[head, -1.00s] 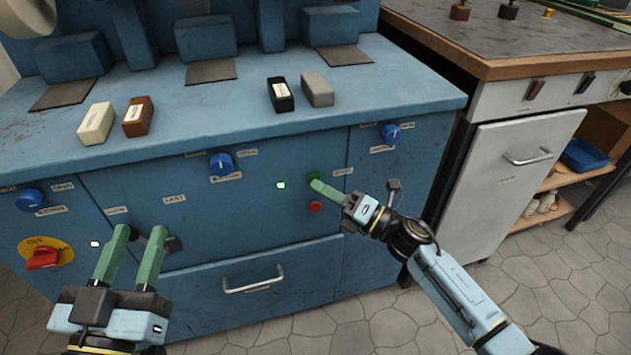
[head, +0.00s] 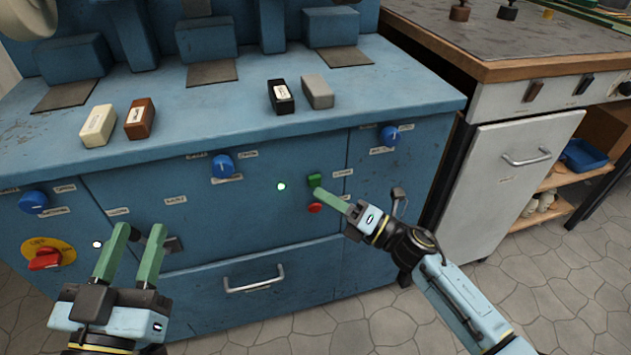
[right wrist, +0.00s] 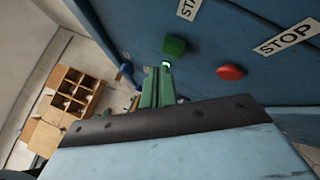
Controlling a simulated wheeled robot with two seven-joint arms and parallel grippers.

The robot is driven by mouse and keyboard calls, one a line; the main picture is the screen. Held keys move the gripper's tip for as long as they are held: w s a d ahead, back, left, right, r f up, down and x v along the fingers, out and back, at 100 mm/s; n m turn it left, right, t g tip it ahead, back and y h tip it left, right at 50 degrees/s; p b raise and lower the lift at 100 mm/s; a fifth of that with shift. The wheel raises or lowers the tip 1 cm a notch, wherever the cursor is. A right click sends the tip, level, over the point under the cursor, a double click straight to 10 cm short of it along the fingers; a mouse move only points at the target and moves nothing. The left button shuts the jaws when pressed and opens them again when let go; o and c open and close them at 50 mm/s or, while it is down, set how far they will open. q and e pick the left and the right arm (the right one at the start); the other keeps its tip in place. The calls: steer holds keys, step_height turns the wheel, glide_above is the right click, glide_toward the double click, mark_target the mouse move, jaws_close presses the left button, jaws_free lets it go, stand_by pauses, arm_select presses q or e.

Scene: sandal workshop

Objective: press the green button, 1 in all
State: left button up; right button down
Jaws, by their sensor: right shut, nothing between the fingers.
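The green button (head: 314,180) is on the blue cabinet front, above the red button (head: 315,208). In the right wrist view the green button (right wrist: 174,46) stands out from the panel, and the red button (right wrist: 230,72) is to its right. My right gripper (head: 319,192) is shut and empty, its tips just below the green button in the head view. In the right wrist view the shut fingertips (right wrist: 158,70) look apart from the button. My left gripper (head: 140,230) is open and empty in front of the cabinet's left part.
A small lamp (head: 281,186) glows left of the buttons. Blue knobs (head: 222,166) and a red switch (head: 45,259) are on the same front. Small blocks (head: 140,118) lie on the cabinet top. A drawer handle (head: 254,284) sticks out below.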

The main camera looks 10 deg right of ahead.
steer(key=s+p, duration=0.1)
steer(key=s, duration=0.3)
steer(key=shift+s+d, duration=0.1)
steer(key=shift+s, duration=0.25)
stand_by(0.6)
